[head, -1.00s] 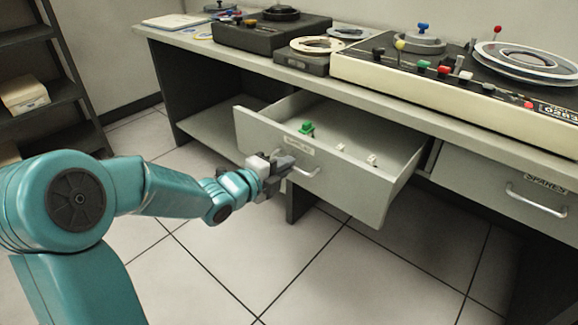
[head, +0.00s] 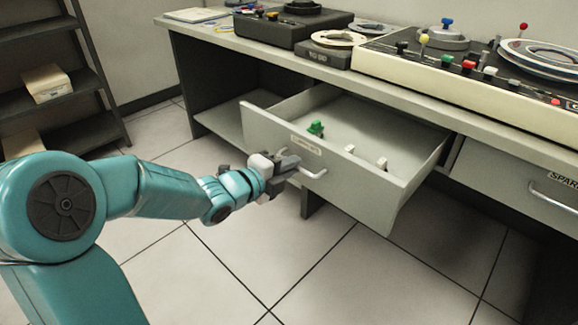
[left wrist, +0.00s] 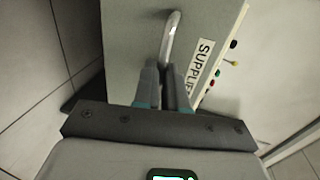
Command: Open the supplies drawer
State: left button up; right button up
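The supplies drawer (head: 348,182) is pulled well out from under the desk, its inside showing. Its front carries a label and a metal handle (head: 316,174). In the left wrist view the label reading "SUPPLI…" (left wrist: 200,62) is beside the handle (left wrist: 170,40). My left gripper (head: 287,167) is at the left end of the handle. In the left wrist view its fingers (left wrist: 165,85) are close together with the handle running between them, shut on it. A green item (head: 316,128) and small white items (head: 381,163) lie in the drawer. My right gripper is out of view.
A closed spares drawer (head: 530,185) is to the right. The desk top (head: 300,63) holds a console (head: 450,80) with coloured knobs and reels. A dark shelf (head: 75,90) stands at the left. The tiled floor before the drawer is clear.

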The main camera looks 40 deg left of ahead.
pick_arm(q)
jog(key=o, duration=0.3)
jog(key=shift+o, duration=0.2)
jog(key=p+v, duration=0.1)
jog(key=v, duration=1.5)
jog(key=shift+s, duration=0.2)
jog(key=shift+a, duration=0.1)
